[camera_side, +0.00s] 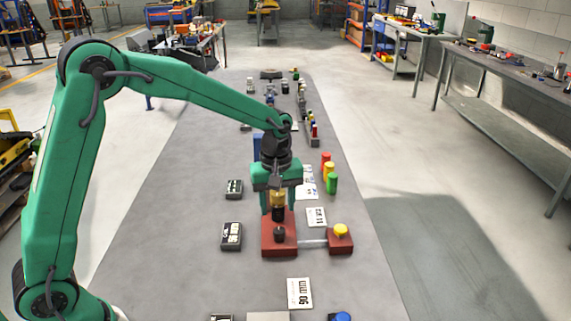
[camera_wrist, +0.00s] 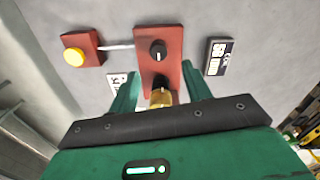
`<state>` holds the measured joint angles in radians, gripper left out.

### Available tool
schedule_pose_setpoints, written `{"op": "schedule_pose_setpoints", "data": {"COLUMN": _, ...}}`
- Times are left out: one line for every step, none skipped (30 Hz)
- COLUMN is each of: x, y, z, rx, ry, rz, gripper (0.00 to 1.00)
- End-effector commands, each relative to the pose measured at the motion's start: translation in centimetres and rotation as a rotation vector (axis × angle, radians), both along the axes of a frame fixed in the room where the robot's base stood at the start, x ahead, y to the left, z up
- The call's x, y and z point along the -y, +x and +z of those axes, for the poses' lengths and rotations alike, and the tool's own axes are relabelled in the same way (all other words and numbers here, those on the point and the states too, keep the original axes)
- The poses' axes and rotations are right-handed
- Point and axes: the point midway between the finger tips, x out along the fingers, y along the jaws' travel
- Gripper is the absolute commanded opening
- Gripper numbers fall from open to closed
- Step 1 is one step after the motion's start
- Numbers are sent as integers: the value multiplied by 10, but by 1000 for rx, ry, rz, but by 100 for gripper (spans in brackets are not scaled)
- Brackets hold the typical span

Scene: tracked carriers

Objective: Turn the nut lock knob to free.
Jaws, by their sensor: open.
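A red block (camera_side: 270,249) on the table carries a black round knob (camera_side: 280,234). In the wrist view the knob (camera_wrist: 158,50) has a pale pointer line and stands on the red block (camera_wrist: 154,74), clear of my fingers. A brass-coloured cylinder with a black part (camera_side: 278,199) stands at the block's other end. My gripper (camera_side: 279,205) is open, its green fingers on either side of this cylinder. In the wrist view the brass cylinder (camera_wrist: 161,97) shows between the spread fingers, partly hidden by my gripper; contact cannot be told. I cannot read which piece is the nut lock knob.
A smaller red block with a yellow button (camera_side: 341,231) is joined to the red block by a pale rod (camera_side: 312,242). Label blocks (camera_side: 232,236) and plates (camera_side: 299,293) lie around. Red, yellow and green cylinders (camera_side: 329,173) stand behind right. Front right table is mostly clear.

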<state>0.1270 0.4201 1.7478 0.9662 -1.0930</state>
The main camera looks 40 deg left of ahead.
Motion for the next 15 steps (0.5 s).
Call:
{"op": "schedule_pose_setpoints", "data": {"x": 1, "y": 2, "z": -3, "rx": -4, "ry": 1, "rz": 7, "gripper": 49}}
{"op": "schedule_pose_setpoints", "data": {"x": 1, "y": 2, "z": -4, "rx": -6, "ry": 0, "rz": 12, "gripper": 49}}
{"op": "schedule_pose_setpoints", "data": {"x": 1, "y": 3, "z": -5, "rx": -7, "ry": 1, "rz": 15, "gripper": 49}}
{"op": "schedule_pose_setpoints", "data": {"x": 2, "y": 3, "z": -5, "rx": -8, "ry": 1, "rz": 17, "gripper": 49}}
{"op": "schedule_pose_setpoints", "data": {"x": 2, "y": 3, "z": -5, "rx": -8, "ry": 1, "rz": 17, "gripper": 49}}
{"op": "schedule_pose_setpoints", "data": {"x": 2, "y": 3, "z": -5, "rx": -8, "ry": 1, "rz": 18, "gripper": 49}}
{"op": "schedule_pose_setpoints", "data": {"x": 2, "y": 3, "z": -5, "rx": -8, "ry": 1, "rz": 17, "gripper": 49}}
{"op": "schedule_pose_setpoints", "data": {"x": 1, "y": 3, "z": -5, "rx": -8, "ry": 1, "rz": 17, "gripper": 49}}
{"op": "schedule_pose_setpoints", "data": {"x": 1, "y": 3, "z": -6, "rx": -8, "ry": 1, "rz": 17, "gripper": 49}}
{"op": "schedule_pose_setpoints", "data": {"x": 1, "y": 3, "z": -7, "rx": -8, "ry": 1, "rz": 17, "gripper": 49}}
{"op": "schedule_pose_setpoints", "data": {"x": 1, "y": 3, "z": -7, "rx": -9, "ry": 1, "rz": 17, "gripper": 49}}
{"op": "schedule_pose_setpoints", "data": {"x": 1, "y": 3, "z": -9, "rx": -9, "ry": 1, "rz": 17, "gripper": 49}}
{"op": "schedule_pose_setpoints", "data": {"x": 1, "y": 3, "z": -10, "rx": -10, "ry": 2, "rz": 16, "gripper": 49}}
{"op": "schedule_pose_setpoints", "data": {"x": 1, "y": 3, "z": -12, "rx": -10, "ry": 2, "rz": 16, "gripper": 49}}
{"op": "schedule_pose_setpoints", "data": {"x": 1, "y": 2, "z": -15, "rx": -10, "ry": 1, "rz": 16, "gripper": 49}}
